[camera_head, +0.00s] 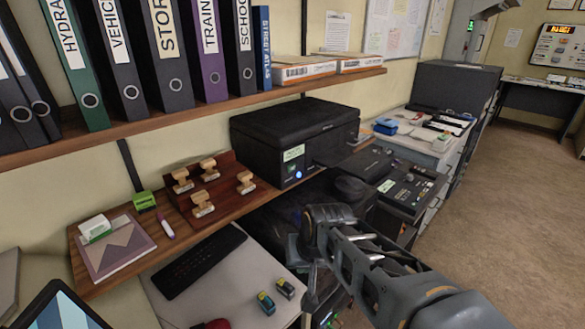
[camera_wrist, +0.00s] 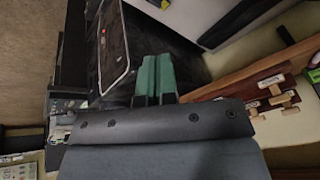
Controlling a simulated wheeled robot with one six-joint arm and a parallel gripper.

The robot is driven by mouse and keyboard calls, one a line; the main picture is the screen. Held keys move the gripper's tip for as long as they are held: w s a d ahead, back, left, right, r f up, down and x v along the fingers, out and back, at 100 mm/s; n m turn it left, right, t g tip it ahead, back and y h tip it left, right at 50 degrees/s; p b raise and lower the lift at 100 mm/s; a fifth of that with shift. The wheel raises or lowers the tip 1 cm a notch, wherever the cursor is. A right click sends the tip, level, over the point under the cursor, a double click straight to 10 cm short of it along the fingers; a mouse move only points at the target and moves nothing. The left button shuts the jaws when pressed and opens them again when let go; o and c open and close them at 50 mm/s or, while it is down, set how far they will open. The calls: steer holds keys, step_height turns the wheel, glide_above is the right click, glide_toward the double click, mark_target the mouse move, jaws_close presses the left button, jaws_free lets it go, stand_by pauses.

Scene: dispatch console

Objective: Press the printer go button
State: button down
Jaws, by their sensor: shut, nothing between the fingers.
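The black printer (camera_head: 295,135) stands on the wooden shelf at the middle of the head view. A small blue-lit round button (camera_head: 299,174) is on its front face, below a pale green label (camera_head: 293,153). My gripper (camera_wrist: 155,65) shows in the wrist view with its two green fingers side by side, shut and empty. In the head view my arm reaches in from the lower right, and its wrist end is below and to the right of the printer, apart from the button. I cannot make out the button in the wrist view.
Wooden stamps (camera_head: 203,204) on a rack stand left of the printer. Binders (camera_head: 165,55) line the upper shelf. A keyboard (camera_head: 199,262) lies on the lower desk. A black control panel (camera_head: 400,185) is to the right. The floor at right is clear.

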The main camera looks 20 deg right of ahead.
mark_target(292, 168)
steer(key=w+d+r+m+t+p, duration=0.1)
steer(key=w+d+r+m+t, duration=0.1)
steer(key=w+d+m, duration=0.5)
steer(key=w+d+r+m+t+y+p, duration=0.1)
steer(key=w+d+r+m+t, duration=0.1)
steer(key=w+d+m, duration=0.6)
steer(key=w+m, duration=0.3)
steer(key=w, duration=0.3)
steer(key=shift+w+d+t, duration=0.15)
steer(key=shift+d+t, duration=0.05)
steer(key=shift+t, duration=0.2)
steer(key=shift+r, duration=0.15)
steer(key=w+a+p, duration=0.3)
steer(key=w+p, duration=0.1)
steer(key=w, duration=0.4)
steer(key=shift+a, duration=0.35)
steer(key=shift+w+a+p, duration=0.1)
steer(key=shift+p, duration=0.2)
steer(key=shift+w+a, duration=0.1)
steer(key=shift+w, duration=0.2)
